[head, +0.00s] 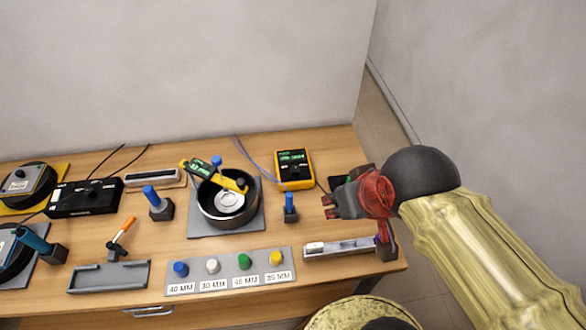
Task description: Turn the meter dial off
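A yellow and black meter (294,170) lies near the back of the wooden table, right of the middle. Its upper screen shows lit green characters. Its dial is too small and dark to make out, so its setting cannot be read. My gripper (328,206) is to the right of the meter and nearer the table's front, apart from it, with its fingers pointing left. The two fingertips show a small gap with nothing between them.
A blue-handled tool in a stand (290,207) is between the meter and the table's front. A dark bowl (252,209) with a yellow instrument (213,172) across it stands left. A grey tray (325,250) and a button panel (230,284) lie in front.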

